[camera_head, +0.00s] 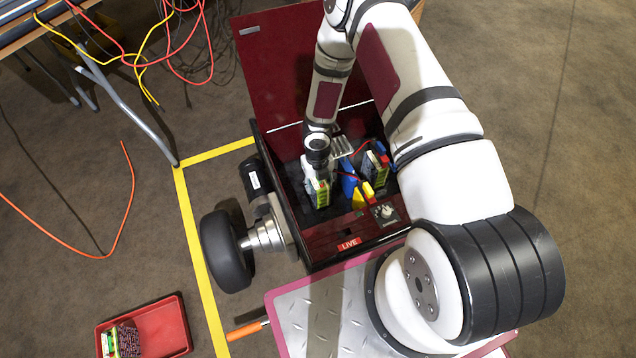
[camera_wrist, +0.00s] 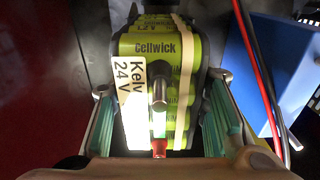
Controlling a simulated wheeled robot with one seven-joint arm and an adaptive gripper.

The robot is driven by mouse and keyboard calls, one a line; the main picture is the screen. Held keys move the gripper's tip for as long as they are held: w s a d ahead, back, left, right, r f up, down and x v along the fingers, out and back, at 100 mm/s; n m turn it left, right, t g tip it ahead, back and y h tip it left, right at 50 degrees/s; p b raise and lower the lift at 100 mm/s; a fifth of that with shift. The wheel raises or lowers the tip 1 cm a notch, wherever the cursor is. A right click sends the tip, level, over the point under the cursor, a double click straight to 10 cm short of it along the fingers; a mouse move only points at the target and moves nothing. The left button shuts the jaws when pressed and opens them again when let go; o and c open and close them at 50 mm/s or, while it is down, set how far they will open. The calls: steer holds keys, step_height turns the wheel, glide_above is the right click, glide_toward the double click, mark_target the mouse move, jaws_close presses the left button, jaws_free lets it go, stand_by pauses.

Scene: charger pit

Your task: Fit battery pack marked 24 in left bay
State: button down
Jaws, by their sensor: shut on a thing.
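My gripper (camera_wrist: 160,122) is shut on a yellow-green battery pack (camera_wrist: 185,75), with one finger on each side. The pack reads "Cellwick" and carries a white label with "24 V". In the head view the held pack (camera_head: 321,193) stands about upright inside the left part of the open dark-red box (camera_head: 318,238), below my gripper (camera_head: 317,172). I cannot tell whether the pack rests on the floor of the left bay. Another pack (camera_head: 375,168) stands in the right part of the box. A blue block (camera_head: 348,182) sits between them and shows in the wrist view (camera_wrist: 275,65).
A yellow connector (camera_head: 368,191) and a switch panel (camera_head: 385,212) lie near the front, above a "LIVE" label (camera_head: 349,243). The lid (camera_head: 290,60) is raised. A red tray (camera_head: 165,325) with small packs (camera_head: 125,338) is on the floor.

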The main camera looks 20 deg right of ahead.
steer(key=shift+f+b, duration=0.35)
steer(key=shift+f, duration=0.25)
steer(key=c, duration=0.8)
jaws_free()
steer(key=shift+c, duration=0.2)
steer(key=r, duration=1.2)
steer(key=shift+w, duration=0.25)
